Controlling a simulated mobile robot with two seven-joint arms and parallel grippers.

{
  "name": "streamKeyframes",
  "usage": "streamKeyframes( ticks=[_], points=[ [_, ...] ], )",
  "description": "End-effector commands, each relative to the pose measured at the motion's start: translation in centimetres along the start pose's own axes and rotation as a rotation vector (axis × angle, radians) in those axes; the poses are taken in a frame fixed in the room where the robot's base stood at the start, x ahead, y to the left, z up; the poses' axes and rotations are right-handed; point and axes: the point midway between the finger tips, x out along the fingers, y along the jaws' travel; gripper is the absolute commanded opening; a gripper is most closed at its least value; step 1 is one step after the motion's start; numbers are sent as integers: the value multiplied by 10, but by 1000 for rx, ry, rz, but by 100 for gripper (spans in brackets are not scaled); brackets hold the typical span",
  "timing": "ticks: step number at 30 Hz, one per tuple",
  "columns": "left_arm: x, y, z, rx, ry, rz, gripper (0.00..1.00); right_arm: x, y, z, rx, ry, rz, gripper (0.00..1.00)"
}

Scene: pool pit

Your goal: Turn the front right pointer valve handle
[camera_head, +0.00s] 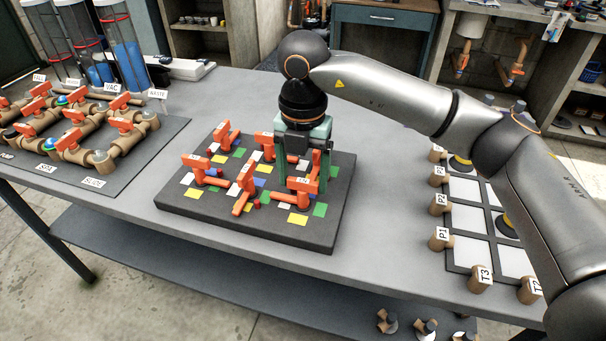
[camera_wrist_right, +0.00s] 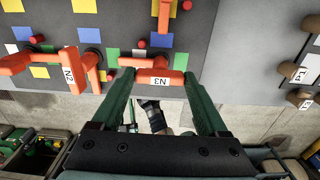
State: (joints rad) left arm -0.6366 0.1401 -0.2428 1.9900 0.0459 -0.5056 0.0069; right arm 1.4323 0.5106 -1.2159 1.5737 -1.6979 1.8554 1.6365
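The front right pointer valve handle (camera_head: 301,186) is orange and sits at the front right of the dark valve board (camera_head: 230,223). In the right wrist view the same handle (camera_wrist_right: 153,77) carries the label N3 and has one bar lying across the picture. My right gripper (camera_head: 304,172) points down over it. Its two green fingers are apart, one near each end of the handle's bar, as the right wrist view of the gripper (camera_wrist_right: 160,80) shows. Whether either finger touches the handle, I cannot tell. My left gripper is not in view.
Another orange handle, N2 (camera_wrist_right: 70,66), is close to the left finger. More orange handles and coloured squares cover the board. A pipe board (camera_head: 110,170) lies at the left, a panel with labelled pegs (camera_head: 470,225) at the right.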

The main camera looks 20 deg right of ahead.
Motion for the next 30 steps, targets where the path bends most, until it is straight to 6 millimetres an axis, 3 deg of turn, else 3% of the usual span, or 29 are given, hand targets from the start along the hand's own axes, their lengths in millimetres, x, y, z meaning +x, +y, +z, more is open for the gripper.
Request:
streamKeyframes(
  ticks=[6,16,30],
  points=[
    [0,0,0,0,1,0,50,0,0,0,-1,0,0,100],
    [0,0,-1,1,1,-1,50,-7,0,0,-3,1,1,100],
    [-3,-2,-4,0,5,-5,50,-100,1,0,-3,-1,3,100]
  ],
)
